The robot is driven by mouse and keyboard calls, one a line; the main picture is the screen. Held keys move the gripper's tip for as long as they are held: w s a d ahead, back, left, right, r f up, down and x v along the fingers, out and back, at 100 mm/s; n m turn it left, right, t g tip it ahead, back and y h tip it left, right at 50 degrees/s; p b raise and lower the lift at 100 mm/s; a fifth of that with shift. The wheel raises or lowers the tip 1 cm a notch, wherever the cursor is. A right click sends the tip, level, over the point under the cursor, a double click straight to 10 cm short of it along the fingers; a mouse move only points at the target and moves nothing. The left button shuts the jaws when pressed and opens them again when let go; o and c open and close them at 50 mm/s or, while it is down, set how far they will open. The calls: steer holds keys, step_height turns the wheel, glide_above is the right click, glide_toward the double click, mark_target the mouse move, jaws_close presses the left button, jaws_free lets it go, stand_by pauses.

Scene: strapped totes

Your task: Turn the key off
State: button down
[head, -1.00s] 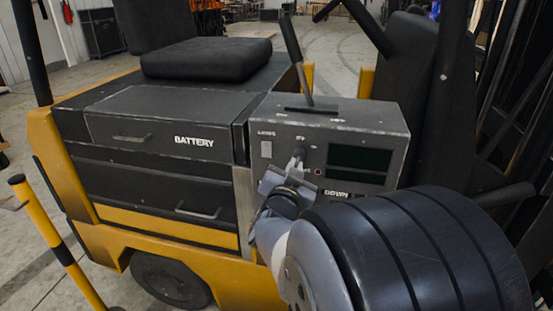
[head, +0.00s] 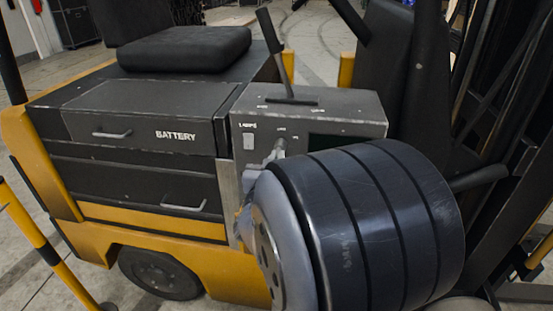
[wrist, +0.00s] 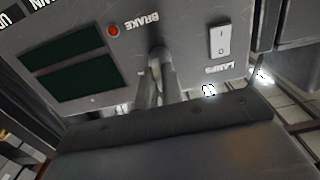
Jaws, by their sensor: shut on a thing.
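The key (wrist: 159,52) is on the grey control panel (wrist: 188,42) of a yellow and black forklift, small and largely covered by my fingers. My gripper (wrist: 159,72) is shut on it, its two grey fingers reaching up to the panel face in the wrist view. In the head view my gripper (head: 274,154) is at the panel front, right of the lamps switch (head: 248,141), and mostly hidden behind my own arm. Which way the key is turned I cannot tell.
A black lever (head: 275,48) stands up from the panel's top. The lamps rocker switch also shows in the wrist view (wrist: 220,41), near a red brake light (wrist: 113,30) and dark displays (wrist: 75,75). A battery drawer (head: 142,122) lies to the left. A yellow-black post (head: 40,240) stands at the front left.

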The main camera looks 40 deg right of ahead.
steer(key=c, duration=1.6)
jaws_free()
steer(key=shift+o, duration=0.2)
steer(key=shift+a, duration=0.1)
steer(key=p+v, duration=0.1)
steer(key=v, duration=0.9)
steer(key=shift+s+a, duration=0.15)
steer(key=shift+s, duration=0.2)
steer(key=shift+w, duration=0.1)
steer(key=b+x, duration=0.1)
steer(key=x, duration=0.9)
steer(key=shift+w+d, duration=0.25)
steer(key=shift+d, duration=0.05)
steer(key=shift+a, duration=0.1)
